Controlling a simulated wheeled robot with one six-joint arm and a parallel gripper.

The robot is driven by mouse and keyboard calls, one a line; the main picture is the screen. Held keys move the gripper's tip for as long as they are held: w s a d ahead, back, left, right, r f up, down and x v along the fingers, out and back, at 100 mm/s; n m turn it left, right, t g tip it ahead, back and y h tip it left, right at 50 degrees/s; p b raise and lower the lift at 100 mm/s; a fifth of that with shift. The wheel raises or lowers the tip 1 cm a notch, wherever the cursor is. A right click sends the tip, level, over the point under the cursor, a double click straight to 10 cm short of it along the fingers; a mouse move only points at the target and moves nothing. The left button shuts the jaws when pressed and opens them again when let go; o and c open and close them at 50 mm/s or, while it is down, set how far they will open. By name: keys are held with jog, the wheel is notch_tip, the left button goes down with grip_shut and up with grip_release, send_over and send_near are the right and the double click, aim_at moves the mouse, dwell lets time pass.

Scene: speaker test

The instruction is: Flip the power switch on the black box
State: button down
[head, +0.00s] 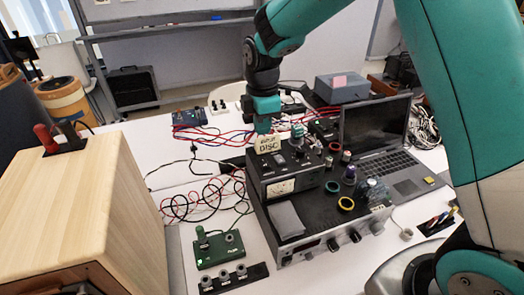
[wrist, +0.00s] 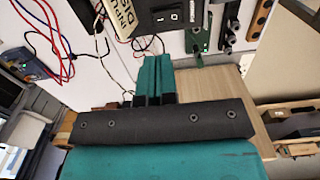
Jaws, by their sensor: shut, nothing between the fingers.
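The black box (head: 256,170) stands at the middle of the white table, with a meter on its front and a tan label plate (head: 268,145) on top. In the wrist view the black box (wrist: 140,20) is at the top edge, cut off. Its power switch (wrist: 167,17) shows there as a dark rocker with white marks; which side is pressed I cannot tell. My gripper (head: 263,125) points down just above and behind the label plate. In the wrist view my gripper (wrist: 154,62) is shut and empty, its teal fingertips just below the switch, apparently apart from it.
A larger instrument with knobs (head: 330,240) adjoins the box. A laptop (head: 385,150) stands to the right, a wooden cabinet (head: 80,215) to the left. Red and black cables (head: 205,200) lie left of the box. A green board (head: 218,248) sits in front.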

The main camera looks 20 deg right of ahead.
aim_at(264, 164)
notch_tip(264, 164, down, 8)
jog(key=shift+f+p, duration=0.1)
jog(key=shift+p, duration=0.95)
jog(key=shift+s+r, duration=0.3)
jog(key=shift+s, duration=0.45)
jog(key=shift+r+p, duration=0.1)
jog(key=shift+p, duration=0.2)
jog(key=shift+r, duration=0.35)
notch_tip(264, 164, up, 13)
jog(key=s, duration=0.2)
jog(key=s+a+r+m+y, duration=0.1)
jog(key=s+r+m, duration=0.1)
jog(key=s, duration=0.6)
jog(key=s+a+r+m+y+b, duration=0.1)
jog(key=s+a+r+m, duration=0.1)
jog(key=s+m, duration=0.3)
jog(key=s+a+r+m+y, duration=0.1)
jog(key=s+m, duration=0.3)
jog(key=s, duration=0.8)
jog(key=shift+s+a+r+y, duration=0.35)
jog(key=shift+r+y, duration=0.25)
jog(key=shift+r, duration=0.3)
